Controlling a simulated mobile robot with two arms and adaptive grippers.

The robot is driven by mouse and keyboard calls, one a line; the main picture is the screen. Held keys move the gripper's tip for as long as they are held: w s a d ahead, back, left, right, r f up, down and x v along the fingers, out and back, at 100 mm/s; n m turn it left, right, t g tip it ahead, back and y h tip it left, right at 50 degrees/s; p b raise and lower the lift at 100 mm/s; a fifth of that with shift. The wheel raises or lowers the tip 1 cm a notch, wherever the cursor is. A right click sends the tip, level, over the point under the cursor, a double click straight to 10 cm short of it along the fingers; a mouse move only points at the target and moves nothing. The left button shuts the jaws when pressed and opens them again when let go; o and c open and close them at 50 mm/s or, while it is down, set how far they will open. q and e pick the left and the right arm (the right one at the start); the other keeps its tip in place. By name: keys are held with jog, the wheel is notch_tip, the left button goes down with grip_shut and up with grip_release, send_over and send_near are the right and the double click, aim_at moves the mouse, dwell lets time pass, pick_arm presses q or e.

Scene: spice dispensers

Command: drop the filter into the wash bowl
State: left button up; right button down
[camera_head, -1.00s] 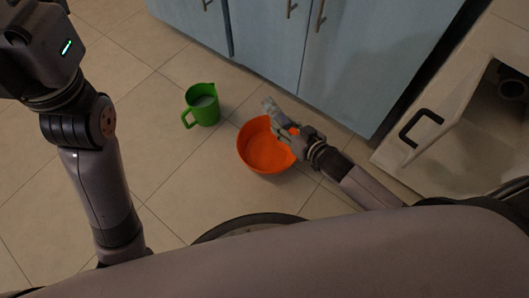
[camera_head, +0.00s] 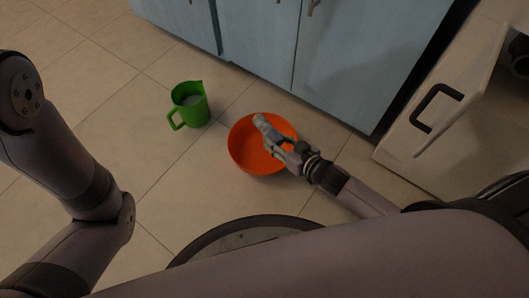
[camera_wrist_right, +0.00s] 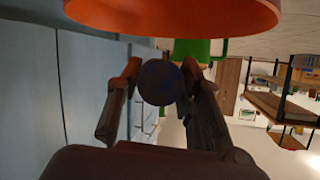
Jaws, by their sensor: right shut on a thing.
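The orange wash bowl (camera_head: 240,150) stands on the tiled floor in the head view. Its rim and outside also show at the top of the right wrist view (camera_wrist_right: 180,14). My right gripper (camera_head: 272,138) is over the bowl and shut on the filter (camera_head: 260,121), a small greyish cylinder. In the right wrist view the filter (camera_wrist_right: 160,82) is a dark round end between the two fingers. I cannot tell exactly how high it is above the bowl. My left arm shows at the left, but its gripper is outside the head view.
Blue cabinets (camera_head: 260,40) stand behind. A pale cabinet front with a black handle (camera_head: 436,107) is at the right. The floor at the left is clear.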

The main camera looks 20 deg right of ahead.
jog(key=shift+f, duration=0.1)
jog(key=c, duration=1)
grip_release()
jog(key=shift+c, duration=0.2)
jog(key=v, duration=1.2)
